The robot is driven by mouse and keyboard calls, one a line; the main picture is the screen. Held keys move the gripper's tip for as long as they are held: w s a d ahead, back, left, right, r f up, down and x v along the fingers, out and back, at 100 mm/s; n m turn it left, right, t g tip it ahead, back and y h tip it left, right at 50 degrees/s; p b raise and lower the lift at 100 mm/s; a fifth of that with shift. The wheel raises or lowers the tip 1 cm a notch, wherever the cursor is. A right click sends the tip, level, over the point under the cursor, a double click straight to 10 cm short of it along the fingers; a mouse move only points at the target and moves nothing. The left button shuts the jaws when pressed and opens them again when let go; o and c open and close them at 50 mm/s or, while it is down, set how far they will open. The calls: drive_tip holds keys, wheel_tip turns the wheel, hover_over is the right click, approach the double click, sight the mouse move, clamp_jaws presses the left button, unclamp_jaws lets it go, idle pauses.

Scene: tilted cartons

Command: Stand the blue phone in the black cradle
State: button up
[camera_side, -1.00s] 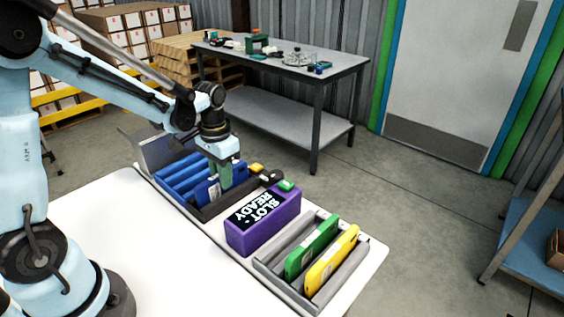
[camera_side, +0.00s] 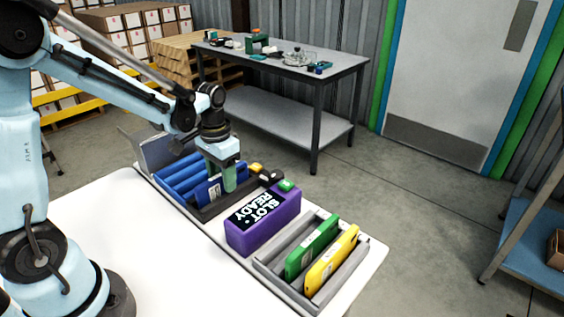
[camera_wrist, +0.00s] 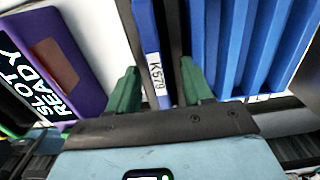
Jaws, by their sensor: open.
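The blue phone (camera_wrist: 147,30), with a white K579 label, stands on edge between my fingers in the wrist view. In the side view the blue phone (camera_side: 214,191) is partly hidden by my gripper (camera_side: 221,182). The black cradle (camera_side: 240,196) is low around the phone's foot, and the phone seems to stand in it; its seating depth is hidden. In the wrist view a dark wall (camera_wrist: 176,45) runs along the phone's right side. My gripper (camera_wrist: 160,88) is open, its green fingers on either side of the phone, with a gap visible at least on the left.
A blue slotted rack (camera_side: 176,174) stands close on the left of the cradle. A purple box reading SLOT READY (camera_side: 262,222) is on the right. Beyond it a grey rack (camera_side: 275,268) holds a green phone (camera_side: 312,250) and a yellow phone (camera_side: 332,262). The white table front (camera_side: 130,240) is clear.

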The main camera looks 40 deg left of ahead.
wheel_tip(320, 180, up, 12)
idle(0.6)
wheel_tip(320, 180, up, 7)
idle(0.9)
drive_tip(key=s+d+f+t, duration=0.7)
drive_tip(key=f, duration=0.2)
drive_tip(key=shift+f, duration=0.25)
drive_tip(key=shift+o, duration=0.2)
drive_tip(key=shift+d, duration=0.1)
idle(0.6)
